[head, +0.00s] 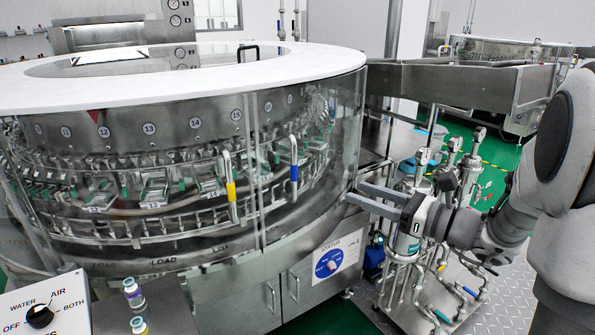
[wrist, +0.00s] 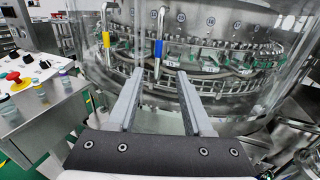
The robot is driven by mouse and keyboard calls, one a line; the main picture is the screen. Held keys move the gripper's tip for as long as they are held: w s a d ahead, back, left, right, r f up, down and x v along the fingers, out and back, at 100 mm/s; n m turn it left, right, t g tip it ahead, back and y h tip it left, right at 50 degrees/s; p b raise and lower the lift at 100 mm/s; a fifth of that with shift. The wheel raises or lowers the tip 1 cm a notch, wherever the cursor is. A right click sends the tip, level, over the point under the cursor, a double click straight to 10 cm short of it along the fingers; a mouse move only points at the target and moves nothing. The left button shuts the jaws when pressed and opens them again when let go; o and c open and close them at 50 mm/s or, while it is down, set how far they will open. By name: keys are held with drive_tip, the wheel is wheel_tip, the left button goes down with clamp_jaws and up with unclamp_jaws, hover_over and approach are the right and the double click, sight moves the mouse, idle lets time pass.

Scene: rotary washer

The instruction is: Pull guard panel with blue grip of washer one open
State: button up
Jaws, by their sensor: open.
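The round washer has clear curved guard panels under a white ring top (head: 200,90). The guard panel with the blue grip (head: 320,165) is at the washer's right front and looks shut. Its upright metal handle with a blue band (head: 294,172) stands beside the handle with a yellow band (head: 231,190).
A control panel with a knob (head: 40,316) is at the lower left, with small vials (head: 133,292) beside it. A metal cabinet with a status dial (head: 328,264) is below the guard. Pipes and valves (head: 445,200) stand near my arm. A metal conveyor (head: 470,82) runs right.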

sight(295, 180)
drive_tip(key=b+x, duration=0.3)
drive_tip(key=x, duration=1.4)
drive_tip(key=shift+a, duration=0.15)
drive_tip(key=shift+c, duration=0.3)
clamp_jaws()
idle(0.5)
